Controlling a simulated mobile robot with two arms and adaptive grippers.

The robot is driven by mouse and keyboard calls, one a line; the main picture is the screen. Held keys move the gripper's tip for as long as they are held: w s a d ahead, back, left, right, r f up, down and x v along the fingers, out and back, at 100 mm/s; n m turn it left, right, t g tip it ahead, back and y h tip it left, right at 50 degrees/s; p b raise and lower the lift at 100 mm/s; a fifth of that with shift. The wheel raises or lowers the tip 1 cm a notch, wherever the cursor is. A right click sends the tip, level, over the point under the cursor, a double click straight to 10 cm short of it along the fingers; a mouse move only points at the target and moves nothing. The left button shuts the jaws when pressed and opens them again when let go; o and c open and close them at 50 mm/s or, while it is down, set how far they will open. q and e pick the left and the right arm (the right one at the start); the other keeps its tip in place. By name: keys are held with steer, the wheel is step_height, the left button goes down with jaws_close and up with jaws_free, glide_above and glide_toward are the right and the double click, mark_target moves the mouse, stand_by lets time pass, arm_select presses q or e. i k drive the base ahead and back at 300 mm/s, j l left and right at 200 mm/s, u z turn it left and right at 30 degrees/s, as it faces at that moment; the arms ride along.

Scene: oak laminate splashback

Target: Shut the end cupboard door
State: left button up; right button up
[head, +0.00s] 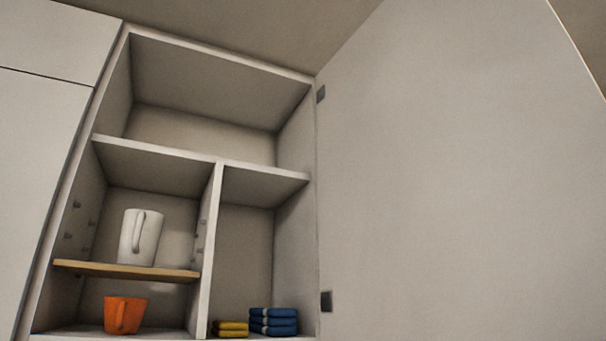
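The end cupboard (216,185) stands open in the head view, with its inside showing. Its door (460,180) is hinged on the right side and swung wide open, filling the right half of the view. Two dark hinges (326,301) show along the hinge edge. The door's free edge runs along the upper right; its lower part is cut off by the frame. Neither of my grippers is in view.
A white mug (141,238) stands on a wooden shelf (125,270), with an orange mug (123,315) below it. Folded yellow cloths (230,329) and blue cloths (273,321) lie in the lower right compartment. A closed white cabinet front (40,140) adjoins on the left.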

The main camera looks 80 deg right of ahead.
mark_target(461, 145)
steer(key=k+l+z, duration=0.15)
steer(key=z, duration=0.3)
steer(key=k+l+z, duration=0.1)
steer(key=l+z, duration=0.15)
steer(key=z, duration=0.15)
